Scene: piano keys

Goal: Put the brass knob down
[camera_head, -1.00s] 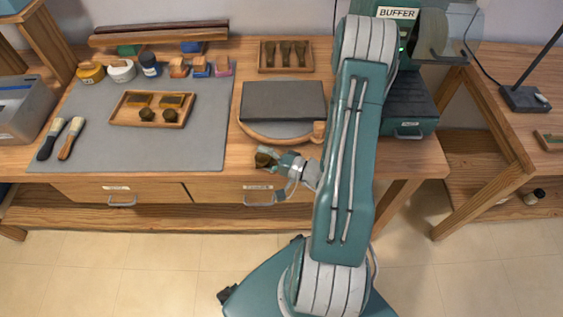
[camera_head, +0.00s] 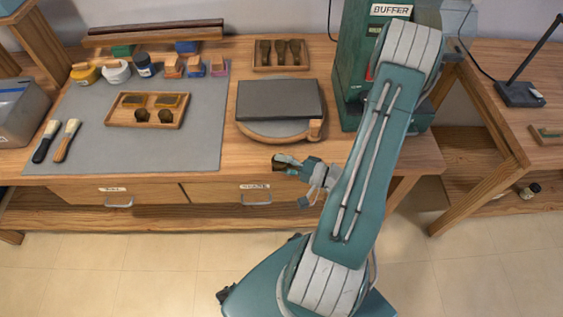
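The brass knob (camera_head: 278,163) is a small dark brownish piece at the tip of my gripper (camera_head: 284,162). The fingers are closed around it, and part of it is hidden by them. My gripper points left, in front of the round turntable and over the bench's front edge area. A wooden tray (camera_head: 120,122) on the grey mat (camera_head: 85,150) holds two round dark knobs (camera_head: 154,116) and two flat brass-coloured pieces.
A dark slab (camera_head: 280,100) lies on the round turntable (camera_head: 262,132). A tray of dark pieces (camera_head: 280,66) stands behind it. Jars and small blocks line the mat's back edge; two brushes (camera_head: 66,140) lie at left. The green buffer machine (camera_head: 352,70) stands right.

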